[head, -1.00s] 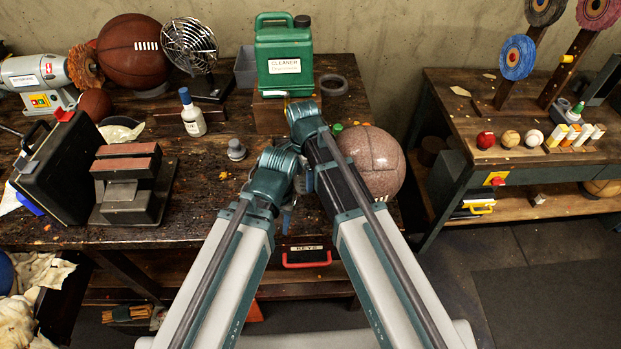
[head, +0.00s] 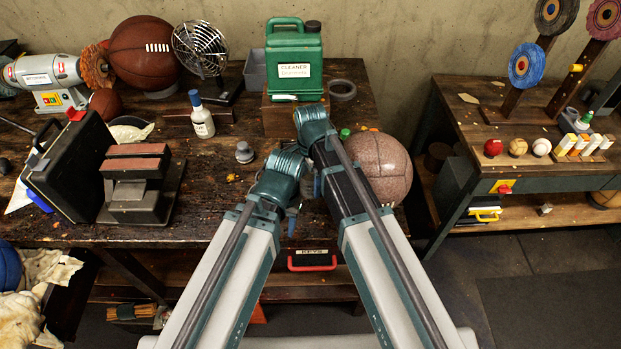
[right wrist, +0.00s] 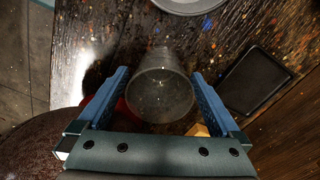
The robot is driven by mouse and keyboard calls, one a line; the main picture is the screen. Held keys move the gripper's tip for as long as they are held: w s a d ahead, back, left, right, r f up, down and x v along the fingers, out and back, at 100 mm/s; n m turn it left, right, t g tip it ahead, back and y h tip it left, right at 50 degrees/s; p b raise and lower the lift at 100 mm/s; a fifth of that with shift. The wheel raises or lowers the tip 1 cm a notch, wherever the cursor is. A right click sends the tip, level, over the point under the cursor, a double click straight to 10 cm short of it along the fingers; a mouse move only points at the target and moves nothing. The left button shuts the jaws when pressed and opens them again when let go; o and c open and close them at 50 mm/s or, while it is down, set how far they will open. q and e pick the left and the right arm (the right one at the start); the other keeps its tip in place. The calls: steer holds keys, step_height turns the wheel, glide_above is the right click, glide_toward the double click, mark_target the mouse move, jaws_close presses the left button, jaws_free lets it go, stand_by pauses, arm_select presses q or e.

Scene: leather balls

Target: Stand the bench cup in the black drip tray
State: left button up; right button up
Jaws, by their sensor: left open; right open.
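The bench cup (right wrist: 160,92), a grey see-through tapered cup, is in the right wrist view, with its wide end toward the camera. It lies between the spread blue fingers of my right gripper (right wrist: 160,100), with a gap on both sides. The black drip tray (right wrist: 256,79) lies flat and empty on the bench, right of the cup in that view. In the head view my arms hide the cup and tray. My left gripper (head: 292,222) is mostly hidden behind its wrist there; nothing shows in it.
A speckled brown ball (head: 376,168) sits right of my right arm. A green cleaner jug (head: 294,62) stands behind. A white-grey round dish (right wrist: 190,3) is beyond the cup; a yellow block (right wrist: 197,130) is near the right finger. Bench left of my arms is partly clear.

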step_height(320, 180, up, 12)
steer(key=p, duration=1.1)
steer(key=shift+f, duration=0.2)
